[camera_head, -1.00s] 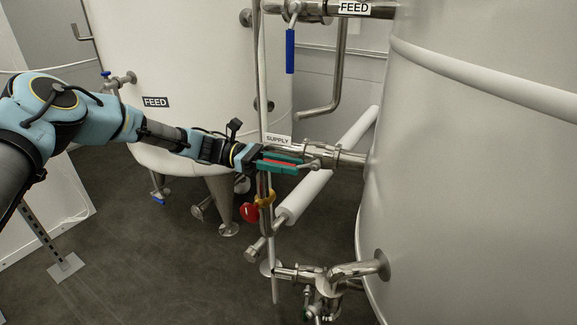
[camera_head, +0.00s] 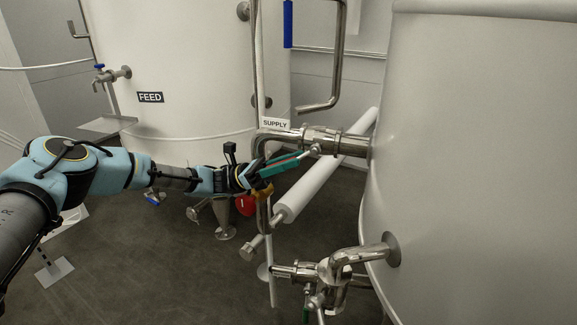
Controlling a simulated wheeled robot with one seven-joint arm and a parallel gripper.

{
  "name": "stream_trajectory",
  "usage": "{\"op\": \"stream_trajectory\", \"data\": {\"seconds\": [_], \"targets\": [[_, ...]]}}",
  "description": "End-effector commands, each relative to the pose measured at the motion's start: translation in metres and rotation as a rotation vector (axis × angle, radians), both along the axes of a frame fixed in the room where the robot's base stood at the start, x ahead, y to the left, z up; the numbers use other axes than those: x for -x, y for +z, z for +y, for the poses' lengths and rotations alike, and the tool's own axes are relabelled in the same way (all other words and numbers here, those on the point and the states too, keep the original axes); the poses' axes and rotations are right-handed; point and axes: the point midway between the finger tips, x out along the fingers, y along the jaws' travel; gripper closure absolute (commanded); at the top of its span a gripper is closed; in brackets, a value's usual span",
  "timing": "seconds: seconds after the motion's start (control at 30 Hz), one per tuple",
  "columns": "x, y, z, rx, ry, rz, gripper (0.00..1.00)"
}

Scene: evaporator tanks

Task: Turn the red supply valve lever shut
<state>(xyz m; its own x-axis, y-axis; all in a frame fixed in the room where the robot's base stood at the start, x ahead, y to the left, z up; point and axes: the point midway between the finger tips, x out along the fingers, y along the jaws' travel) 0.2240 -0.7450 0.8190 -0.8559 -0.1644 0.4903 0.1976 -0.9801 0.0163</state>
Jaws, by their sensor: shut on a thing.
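The supply valve (camera_head: 318,142) sits on the steel pipe under the SUPPLY label (camera_head: 275,123). My gripper is shut on the lever, reaching in from the left. The lever slants, with its outer end lower left and its valve end upper right. The fingers hide most of it.
A large white tank (camera_head: 480,160) fills the right side. A FEED tank (camera_head: 190,70) stands behind my arm. Lower pipework (camera_head: 325,272) stands in front. A white padded pipe (camera_head: 325,178) runs behind.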

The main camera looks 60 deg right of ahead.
Motion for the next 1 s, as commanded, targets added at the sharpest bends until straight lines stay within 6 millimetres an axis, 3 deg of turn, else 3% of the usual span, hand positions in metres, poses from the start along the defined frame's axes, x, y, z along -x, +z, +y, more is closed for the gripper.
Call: {"op": "stream_trajectory", "data": {"seconds": [0.03, 0.47, 0.5, 0.67, 1.0], "targets": [[0.0067, -0.0036, 0.0049, 0.002, -0.024, 0.008, 1.00], [0.0068, -0.0017, 0.0047, 0.005, -0.024, 0.018, 1.00], [0.0069, -0.0017, 0.0047, 0.005, -0.024, 0.018, 0.68], [0.0065, -0.0011, 0.0039, 0.005, -0.021, 0.017, 0.50], [-0.0016, -0.0044, 0.0030, 0.006, -0.010, 0.016, 0.49]]}}
